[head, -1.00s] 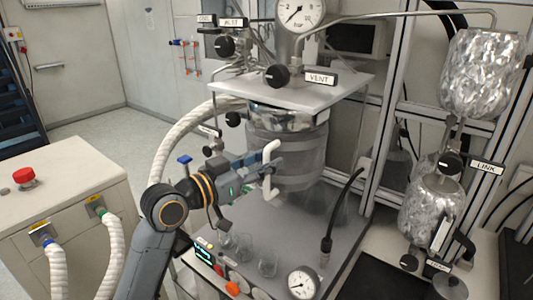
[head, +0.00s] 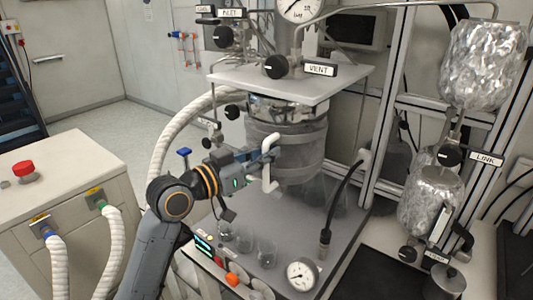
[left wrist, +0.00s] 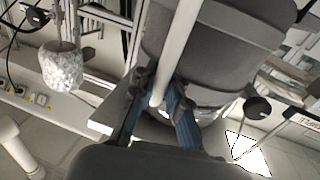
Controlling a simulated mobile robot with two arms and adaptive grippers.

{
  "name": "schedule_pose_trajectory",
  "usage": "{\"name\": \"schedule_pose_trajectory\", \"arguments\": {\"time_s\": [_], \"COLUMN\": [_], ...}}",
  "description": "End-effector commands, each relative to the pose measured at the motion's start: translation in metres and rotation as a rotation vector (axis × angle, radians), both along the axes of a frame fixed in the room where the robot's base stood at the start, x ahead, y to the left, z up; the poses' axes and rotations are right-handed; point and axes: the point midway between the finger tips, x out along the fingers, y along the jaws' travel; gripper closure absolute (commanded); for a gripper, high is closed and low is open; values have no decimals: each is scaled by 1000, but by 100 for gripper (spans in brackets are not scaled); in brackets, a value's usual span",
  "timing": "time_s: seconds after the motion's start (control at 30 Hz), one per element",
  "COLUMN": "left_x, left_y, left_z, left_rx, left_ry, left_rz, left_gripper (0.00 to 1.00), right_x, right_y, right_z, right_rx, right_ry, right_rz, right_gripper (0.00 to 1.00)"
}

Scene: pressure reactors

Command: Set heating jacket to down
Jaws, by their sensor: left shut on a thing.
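The heating jacket (head: 285,152) is a grey cylinder around the reactor vessel, under the white top plate. A shiny metal band of the vessel (head: 290,108) shows above it, and there is space between its lower edge and the grey base. A white bracket-shaped handle (head: 269,143) stands out at its front left. My left gripper (head: 263,162) is shut on this handle. In the left wrist view the handle (left wrist: 178,45) runs between the blue fingers of my gripper (left wrist: 162,92), with the jacket (left wrist: 232,50) close behind. My right gripper is not in view.
Small glass vessels (head: 266,252) and a round gauge (head: 301,273) stand at the base front. A black cable (head: 345,200) rises right of the jacket. A white hose (head: 163,150) curves behind my left arm. The VENT valve (head: 277,67) is above.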

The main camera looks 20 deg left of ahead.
Motion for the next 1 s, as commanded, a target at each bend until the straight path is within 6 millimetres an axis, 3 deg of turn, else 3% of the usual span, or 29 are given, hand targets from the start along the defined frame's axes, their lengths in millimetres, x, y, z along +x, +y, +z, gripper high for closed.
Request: {"name": "schedule_pose_trajectory", "arguments": {"time_s": [0.4,0.6,0.73,1.0], "left_x": [0,0,0,0], "left_y": [0,0,-1,-1], "left_z": [-101,-137,-149,-155], "left_rx": [6,5,5,5], "left_ry": [10,11,11,14], "left_rz": [-2,-2,-2,-3], "left_gripper": [100,100,100,100], "right_x": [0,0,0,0], "right_y": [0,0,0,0], "right_z": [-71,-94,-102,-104], "right_rx": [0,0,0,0], "right_ry": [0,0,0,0], "right_rz": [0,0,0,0], "right_gripper": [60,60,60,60]}}
